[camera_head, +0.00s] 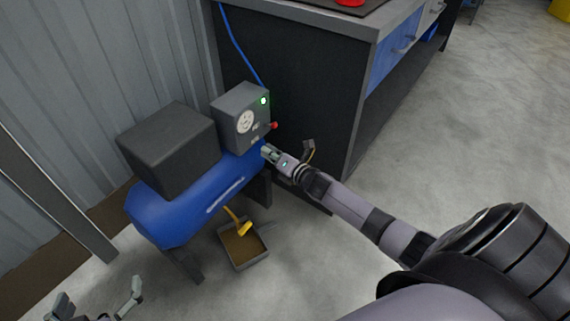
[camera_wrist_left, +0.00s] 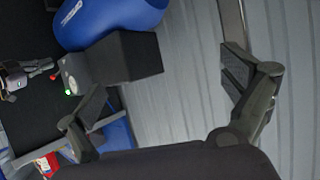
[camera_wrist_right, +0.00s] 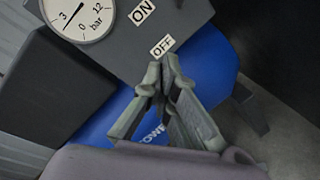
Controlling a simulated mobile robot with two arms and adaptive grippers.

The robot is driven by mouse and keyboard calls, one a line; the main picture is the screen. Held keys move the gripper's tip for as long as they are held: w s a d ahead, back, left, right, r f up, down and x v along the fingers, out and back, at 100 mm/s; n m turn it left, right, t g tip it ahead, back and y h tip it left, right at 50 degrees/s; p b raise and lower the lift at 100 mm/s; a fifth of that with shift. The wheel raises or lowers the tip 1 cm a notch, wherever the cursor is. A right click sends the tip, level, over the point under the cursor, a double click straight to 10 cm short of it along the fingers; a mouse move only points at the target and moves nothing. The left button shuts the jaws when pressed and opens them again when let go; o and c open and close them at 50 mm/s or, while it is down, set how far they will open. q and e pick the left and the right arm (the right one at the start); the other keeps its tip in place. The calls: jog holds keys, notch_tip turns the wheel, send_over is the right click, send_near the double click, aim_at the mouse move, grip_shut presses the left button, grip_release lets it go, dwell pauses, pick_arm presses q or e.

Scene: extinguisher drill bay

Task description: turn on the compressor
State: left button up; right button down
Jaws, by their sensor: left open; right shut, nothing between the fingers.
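The compressor has a blue tank (camera_head: 215,190), a dark motor block (camera_head: 170,145) and a grey control box (camera_head: 238,117). The box carries a round gauge (camera_head: 245,121), a lit green lamp (camera_head: 263,100) and a red-tipped lever or knob (camera_head: 273,125). In the right wrist view an ON label (camera_wrist_right: 142,12) and an OFF label (camera_wrist_right: 162,45) show; the red part is out of that view. My right gripper (camera_head: 266,151) is shut and empty, just below the control box, its tips (camera_wrist_right: 160,75) near OFF. My left gripper (camera_head: 100,295) is open and empty, left of the compressor.
A dark workbench (camera_head: 300,90) with blue drawers stands right behind the compressor. A blue hose (camera_head: 238,45) runs down to the box. A small tray (camera_head: 243,262) sits on the floor under a yellow part (camera_head: 240,224).

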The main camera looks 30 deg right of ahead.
pick_arm(q)
jog(key=s+a+f+g+y+p, duration=0.1)
jog(key=s+a+f+g, duration=0.1)
jog(key=s+f+g, duration=0.2)
jog(key=s+a+f+g+y+p, duration=0.1)
jog(key=s+f+g, duration=0.3)
jog(key=s, duration=0.4)
jog(key=shift+s+a+p, duration=0.3)
jog(key=shift+a+p, duration=0.1)
jog(key=shift+a, duration=0.2)
pick_arm(e)
jog(key=r+v, duration=0.2)
jog(key=v, duration=0.7)
jog(key=shift+w+d, duration=0.2)
